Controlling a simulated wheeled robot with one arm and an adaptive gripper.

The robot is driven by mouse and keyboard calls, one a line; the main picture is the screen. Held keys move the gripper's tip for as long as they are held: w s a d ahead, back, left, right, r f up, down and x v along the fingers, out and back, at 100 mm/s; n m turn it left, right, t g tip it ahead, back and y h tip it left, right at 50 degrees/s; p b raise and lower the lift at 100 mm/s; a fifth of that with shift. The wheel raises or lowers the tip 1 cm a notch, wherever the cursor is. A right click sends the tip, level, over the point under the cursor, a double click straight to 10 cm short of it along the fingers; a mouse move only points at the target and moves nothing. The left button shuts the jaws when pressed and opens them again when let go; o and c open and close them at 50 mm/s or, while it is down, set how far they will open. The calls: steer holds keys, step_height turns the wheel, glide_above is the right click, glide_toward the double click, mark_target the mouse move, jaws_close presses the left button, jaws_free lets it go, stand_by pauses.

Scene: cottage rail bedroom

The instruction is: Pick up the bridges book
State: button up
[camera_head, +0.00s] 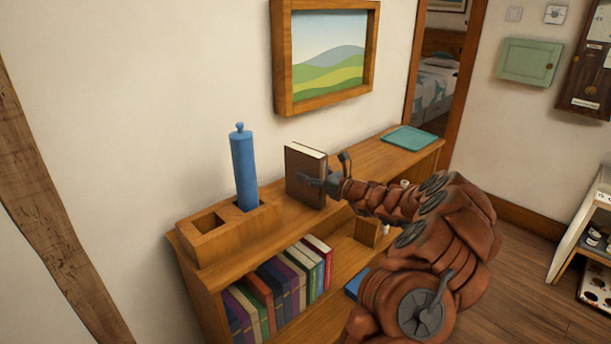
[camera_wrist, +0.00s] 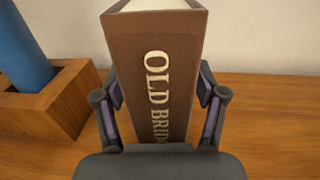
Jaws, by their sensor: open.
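The bridges book (camera_head: 305,175) is brown and stands upright on top of the wooden shelf unit. In the wrist view the book (camera_wrist: 157,75) shows its spine with pale letters reading "OLD BRID", the rest hidden behind my gripper. My gripper (camera_wrist: 160,100) is open, with one finger on each side of the spine. A small gap shows between the fingers and the book's sides. In the head view my gripper (camera_head: 325,178) is at the book, coming from the right.
A wooden holder (camera_head: 205,245) with a blue cylinder (camera_head: 244,170) stands left of the book. A teal tray (camera_head: 409,138) lies at the shelf's right end. Several books (camera_head: 285,280) fill the lower shelf. A framed picture (camera_head: 328,55) hangs above. Bare shelf top lies between book and tray.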

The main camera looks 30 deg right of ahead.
jaws_close()
stand_by(0.5)
